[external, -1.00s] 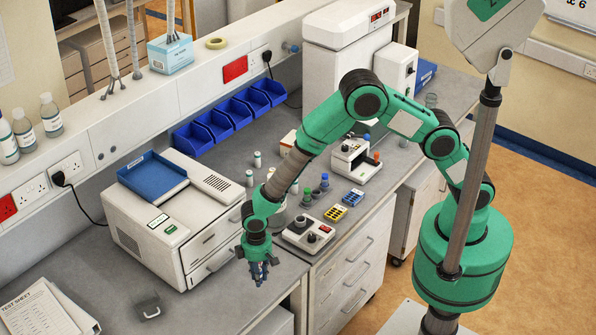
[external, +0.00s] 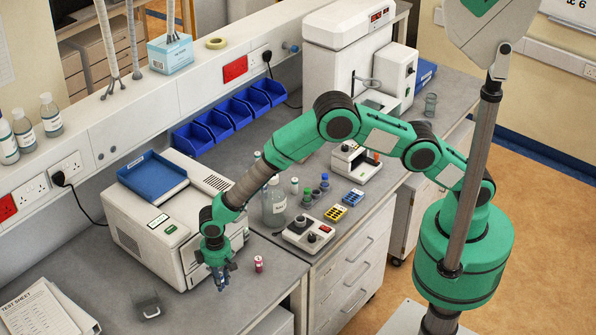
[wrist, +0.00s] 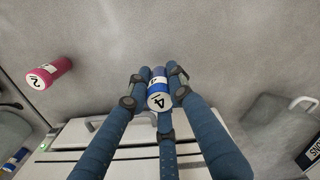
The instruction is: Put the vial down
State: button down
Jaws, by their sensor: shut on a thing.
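My gripper (external: 221,279) hangs fingers down over the front part of the grey bench, in front of the white machine. In the wrist view its blue fingers (wrist: 159,84) are shut around a vial (wrist: 159,101) with a blue band and a white end marked 4. The fingers cover its sides. In the external view I cannot make out this vial between the fingers, nor whether it touches the bench. A pink vial (external: 258,264) stands on the bench just right of my gripper; in the wrist view the pink vial (wrist: 50,72), marked 2, is at upper left, apart from the fingers.
The white machine (external: 172,237) with a blue tray (external: 152,175) on top stands close behind my gripper. A small clear container (external: 148,305) lies to the left. A small white device (external: 308,233) and a glass bottle (external: 273,205) stand to the right. Bare bench (external: 95,265) shows left.

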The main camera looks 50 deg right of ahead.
aim_at(217, 294)
jog(key=shift+w+a+f, duration=0.1)
jog(key=shift+w+a, duration=0.6)
jog(key=shift+f+p, duration=0.35)
jog(key=shift+f, duration=1.4)
jog(key=shift+f, duration=0.2)
jog(key=c, duration=1.5)
grip_release()
jog(key=shift+c, duration=0.2)
jog(key=shift+r, duration=0.25)
notch_tip(217, 294, up, 12)
jog(key=b, duration=0.1)
